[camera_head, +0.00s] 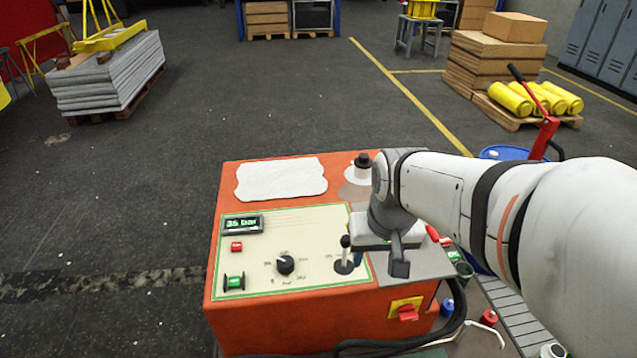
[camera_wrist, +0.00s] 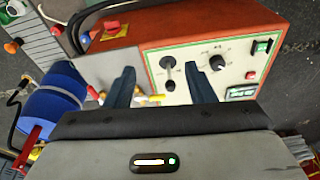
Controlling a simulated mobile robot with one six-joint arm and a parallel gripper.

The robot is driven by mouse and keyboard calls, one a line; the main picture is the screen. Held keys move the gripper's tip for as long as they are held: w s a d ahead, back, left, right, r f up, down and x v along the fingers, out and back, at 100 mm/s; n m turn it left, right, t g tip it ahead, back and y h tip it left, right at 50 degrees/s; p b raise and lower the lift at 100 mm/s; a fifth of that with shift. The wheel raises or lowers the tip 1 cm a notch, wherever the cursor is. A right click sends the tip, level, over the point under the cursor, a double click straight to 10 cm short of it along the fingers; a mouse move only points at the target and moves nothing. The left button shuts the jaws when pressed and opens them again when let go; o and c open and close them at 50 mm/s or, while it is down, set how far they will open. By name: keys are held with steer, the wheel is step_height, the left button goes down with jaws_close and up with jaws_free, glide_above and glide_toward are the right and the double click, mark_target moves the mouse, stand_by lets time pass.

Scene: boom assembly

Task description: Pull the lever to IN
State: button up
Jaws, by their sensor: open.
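The lever (camera_wrist: 168,70) shows between and beyond the fingertips, nearer the right one.
The panel carries a black rotary knob (camera_head: 285,264), a green switch (camera_head: 233,283), a red button (camera_head: 237,246) and a display (camera_head: 242,223) reading 35 bar. A white cloth (camera_head: 281,179) lies behind. A red switch (camera_head: 407,312) is on the orange front. A blue drum (camera_wrist: 52,103) stands beside the console.

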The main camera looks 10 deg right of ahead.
steer(key=w+f+m+g+p, duration=0.1)
steer(key=w+f+m+p, duration=0.25)
steer(key=w, duration=0.85)
steer(key=m+g+p, duration=0.1)
steer(key=m, duration=0.1)
glide_above(345, 247)
steer(key=w, duration=0.1)
steer(key=f, duration=0.8)
steer(key=shift+w+d+f, duration=0.15)
steer(key=shift+d+f, duration=0.15)
steer(key=shift+w+f, duration=0.15)
steer(key=shift+f, duration=0.5)
step_height(345, 247, down, 7)
steer(key=shift+f+p, duration=0.1)
steer(key=shift+p, duration=0.6)
jaws_close()
